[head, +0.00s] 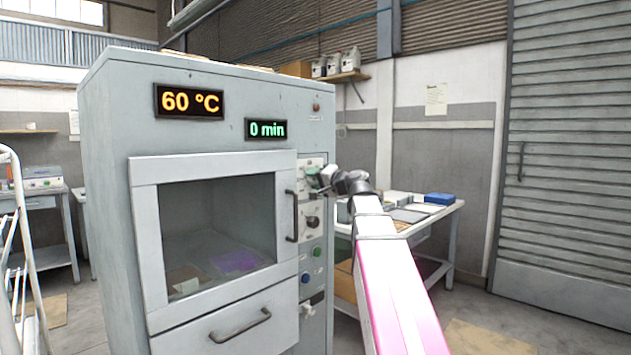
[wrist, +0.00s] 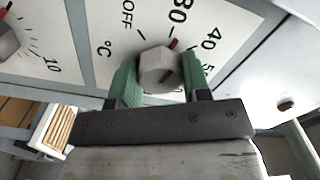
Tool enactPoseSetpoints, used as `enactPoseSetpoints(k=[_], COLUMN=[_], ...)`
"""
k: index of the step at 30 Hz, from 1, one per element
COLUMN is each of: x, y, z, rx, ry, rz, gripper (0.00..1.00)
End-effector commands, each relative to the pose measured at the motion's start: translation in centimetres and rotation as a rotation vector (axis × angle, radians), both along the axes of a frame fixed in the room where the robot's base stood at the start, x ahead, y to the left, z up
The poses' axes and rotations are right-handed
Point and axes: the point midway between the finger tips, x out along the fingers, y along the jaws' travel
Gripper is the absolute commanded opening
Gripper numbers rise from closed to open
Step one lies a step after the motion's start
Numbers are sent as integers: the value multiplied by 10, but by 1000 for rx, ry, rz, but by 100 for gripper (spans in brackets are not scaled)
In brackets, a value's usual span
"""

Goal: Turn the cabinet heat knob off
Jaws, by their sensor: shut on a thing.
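The heat knob (wrist: 157,68) is a pale grey many-sided knob on a white dial plate (wrist: 108,22). The plate is marked OFF, °C and numbers including 40. A red pointer mark on the knob points towards the numbers, between what looks like 30 and 40, away from OFF. My gripper (wrist: 161,76) has its green fingers on both sides of the knob, shut on it. In the head view my gripper (head: 322,181) is at the upper control panel of the grey cabinet (head: 115,130), and it hides the heat knob there. The cabinet's orange display (head: 189,101) reads 60 °C.
A green display (head: 267,129) reads 0 min. A second dark knob (head: 313,222) and coloured buttons sit below on the panel. The cabinet door handle (head: 291,215) stands out just left of the panel. A worktable (head: 440,212) stands behind my arm.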

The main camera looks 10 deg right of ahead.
Motion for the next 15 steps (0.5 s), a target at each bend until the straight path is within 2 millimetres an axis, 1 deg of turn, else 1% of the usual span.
enactPoseSetpoints(k=[15], x=[-1], y=[0], z=[-2], rx=[-398], ry=[-286], rz=[2], gripper=[20])
